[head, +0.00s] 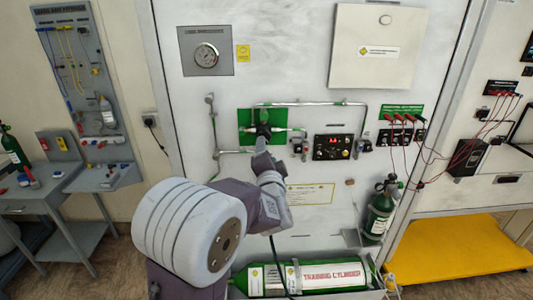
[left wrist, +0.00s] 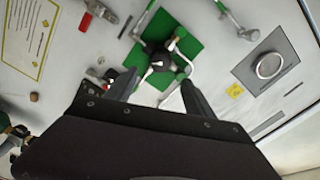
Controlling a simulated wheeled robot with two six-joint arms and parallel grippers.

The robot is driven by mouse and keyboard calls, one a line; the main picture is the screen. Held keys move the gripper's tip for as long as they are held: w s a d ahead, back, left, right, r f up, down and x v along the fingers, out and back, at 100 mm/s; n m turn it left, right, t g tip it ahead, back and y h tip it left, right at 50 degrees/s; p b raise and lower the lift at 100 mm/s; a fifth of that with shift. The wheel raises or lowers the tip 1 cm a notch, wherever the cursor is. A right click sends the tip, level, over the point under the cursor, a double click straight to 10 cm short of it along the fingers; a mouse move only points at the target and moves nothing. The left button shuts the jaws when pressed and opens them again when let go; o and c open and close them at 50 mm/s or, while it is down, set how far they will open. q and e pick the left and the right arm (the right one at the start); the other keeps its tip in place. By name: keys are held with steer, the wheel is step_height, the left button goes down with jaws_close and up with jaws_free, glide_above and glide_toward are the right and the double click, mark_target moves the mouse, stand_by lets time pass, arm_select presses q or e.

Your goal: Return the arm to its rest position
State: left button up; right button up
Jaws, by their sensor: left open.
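My left arm (head: 268,195) reaches up from the bottom toward the white panel. In the head view my left gripper (head: 263,145) is just below a black valve handle (head: 262,129) on a green plate (head: 246,118), and my own arm partly hides it. In the left wrist view the two dark fingers of my left gripper (left wrist: 158,82) are spread apart with nothing between them. The black valve (left wrist: 158,61) and green plate (left wrist: 188,42) show just beyond the fingertips. I cannot tell how far the fingertips are from the valve. My right gripper is not in view.
Pipes (head: 310,104) run beside the valve. A green training cylinder (head: 335,275) lies below, and a small green cylinder (head: 378,215) stands right. A grey workbench (head: 48,190) is left.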

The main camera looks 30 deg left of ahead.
arm_select(q)
steer(key=shift+w, duration=0.1)
stand_by(0.3)
steer(key=s+d+f+m+g+h, duration=0.1)
steer(key=s+d+f+g+h, duration=0.2)
steer(key=d+f, duration=0.4)
steer(key=s+d+f+g+h, duration=0.25)
steer(key=d+f+h, duration=0.3)
steer(key=f, duration=0.35)
steer(key=s+f+n+g, duration=0.4)
steer(key=s+f, duration=0.1)
steer(key=s, duration=0.4)
steer(key=s+d+f+n+g+h, duration=0.1)
steer(key=s+f+n+g, duration=0.2)
steer(key=s, duration=0.6)
step_height(320, 180, down, 3)
steer(key=shift+s+d+r+n+g, duration=0.15)
steer(key=shift+s+d+n+g, duration=0.2)
steer(key=shift+g, duration=0.4)
